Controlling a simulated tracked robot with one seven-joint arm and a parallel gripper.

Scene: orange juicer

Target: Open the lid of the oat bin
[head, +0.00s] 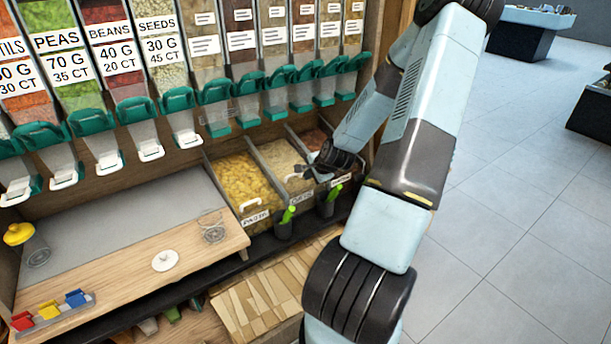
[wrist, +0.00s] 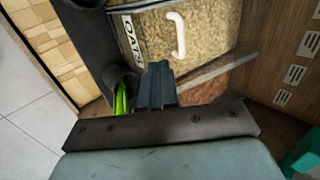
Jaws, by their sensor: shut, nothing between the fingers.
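The oat bin (head: 280,157) is the middle of three bins below the dispensers and holds pale oats. Its clear lid (wrist: 215,25) looks closed, with a white handle (wrist: 179,36) on it and an OATS label on the bin's front, in the wrist view. My gripper (head: 303,170) is over the front part of the oat bin in the head view, partly covering the handle area. In the wrist view my gripper (wrist: 157,72) is shut and empty, below the handle in the picture and apart from it. I cannot tell its height above the lid.
A bin of yellow pasta (head: 240,180) stands left of the oat bin, and another bin (head: 315,138) right of it. Dark cups with green-handled scoops (head: 287,215) hang along the front. Teal-handled dispensers (head: 245,83) overhang the bins. A wooden board (head: 130,258) lies left.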

